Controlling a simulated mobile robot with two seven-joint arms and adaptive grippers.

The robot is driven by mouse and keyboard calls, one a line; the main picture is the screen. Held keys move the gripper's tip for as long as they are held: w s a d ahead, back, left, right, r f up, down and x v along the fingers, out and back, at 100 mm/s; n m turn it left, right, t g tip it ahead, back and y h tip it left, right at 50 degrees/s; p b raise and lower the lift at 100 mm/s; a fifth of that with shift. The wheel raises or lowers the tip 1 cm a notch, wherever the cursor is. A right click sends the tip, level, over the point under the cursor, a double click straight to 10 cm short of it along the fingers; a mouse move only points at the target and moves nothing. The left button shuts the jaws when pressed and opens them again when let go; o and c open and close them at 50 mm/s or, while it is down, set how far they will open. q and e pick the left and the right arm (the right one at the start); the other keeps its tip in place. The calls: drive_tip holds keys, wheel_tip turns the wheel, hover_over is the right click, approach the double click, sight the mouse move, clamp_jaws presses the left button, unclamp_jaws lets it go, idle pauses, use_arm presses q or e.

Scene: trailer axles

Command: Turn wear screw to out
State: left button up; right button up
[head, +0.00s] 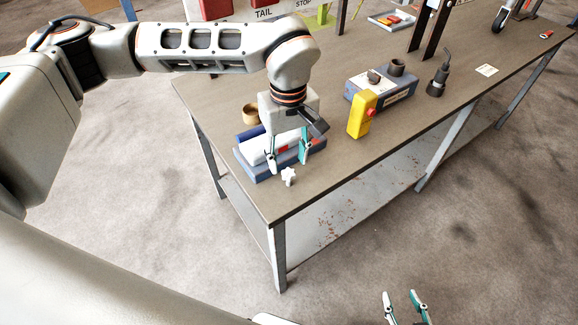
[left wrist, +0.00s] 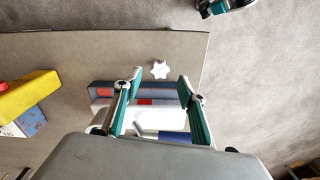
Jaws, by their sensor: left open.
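A white star-shaped knob, likely the wear screw (head: 288,176), shows at the front of a blue-grey and white fixture (head: 250,174) near the table's near edge. In the left wrist view the knob (left wrist: 159,69) appears between and just beyond the fingertips; its shaft is not visible. My left gripper (head: 288,160) is open and empty, pointing down over the fixture, one finger to each side of the knob. I cannot tell whether they touch. My right gripper (head: 402,296) is open and empty at the bottom of the head view, away from the table.
A yellow box with a red button (head: 361,115) and a blue-grey box (head: 398,91) stand right of the fixture. A brown ring (head: 250,113) is behind it. A dark tool (head: 438,77) stands farther right. The table's front strip (head: 330,172) is clear.

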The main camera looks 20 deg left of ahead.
sight(289, 173)
use_arm(q)
drive_tip(key=shift+f, duration=1.95)
drive_tip(key=c, duration=1.1)
